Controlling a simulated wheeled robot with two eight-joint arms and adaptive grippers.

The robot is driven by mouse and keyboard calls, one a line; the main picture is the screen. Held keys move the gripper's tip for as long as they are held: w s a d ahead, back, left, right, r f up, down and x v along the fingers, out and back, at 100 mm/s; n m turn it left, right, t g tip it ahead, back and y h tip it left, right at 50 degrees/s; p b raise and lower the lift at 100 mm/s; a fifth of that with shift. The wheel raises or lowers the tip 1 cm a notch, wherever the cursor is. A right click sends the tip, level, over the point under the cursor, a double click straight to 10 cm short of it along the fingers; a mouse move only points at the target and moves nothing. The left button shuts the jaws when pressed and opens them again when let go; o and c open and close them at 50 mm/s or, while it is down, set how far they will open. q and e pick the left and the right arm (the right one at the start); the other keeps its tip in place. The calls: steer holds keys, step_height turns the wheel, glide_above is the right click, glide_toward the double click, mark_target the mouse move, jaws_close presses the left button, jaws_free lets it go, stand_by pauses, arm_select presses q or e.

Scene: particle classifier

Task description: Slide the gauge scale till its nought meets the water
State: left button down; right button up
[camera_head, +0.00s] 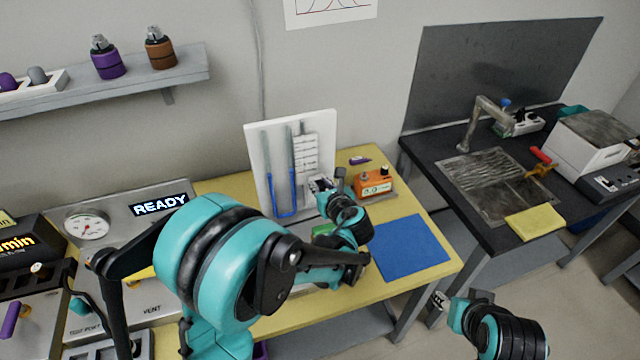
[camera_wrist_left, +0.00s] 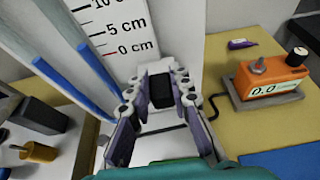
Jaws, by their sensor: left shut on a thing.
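The white gauge board (camera_head: 258,150) stands upright at the back of the yellow table, with a U-shaped tube of blue water (camera_head: 272,192). The white scale (camera_head: 305,150) is beside the tube's right leg. In the left wrist view the scale (camera_wrist_left: 112,15) shows black marks and a red 0 cm line, which looks a little below the water top in the nearer leg (camera_wrist_left: 97,75). My left gripper (camera_head: 322,185) is at the scale's lower end, its fingers shut on a dark knob (camera_wrist_left: 161,92), partly hidden by them. My right gripper (camera_head: 440,300) is low at right, its fingers unclear.
An orange meter (camera_head: 374,183) stands right of the board, and also shows in the left wrist view (camera_wrist_left: 268,82). A blue mat (camera_head: 410,248) lies in front of it. A black bench (camera_head: 430,160) with a sink is at right. A panel reading READY (camera_head: 160,204) is at left.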

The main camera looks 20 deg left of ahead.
arm_select(q)
step_height(320, 180, up, 2)
steer(key=shift+r+p, duration=0.1)
steer(key=shift+p, duration=0.5)
steer(key=shift+f, duration=0.2)
steer(key=c, duration=1.4)
jaws_free()
steer(key=shift+o, duration=0.2)
steer(key=v, duration=1.2)
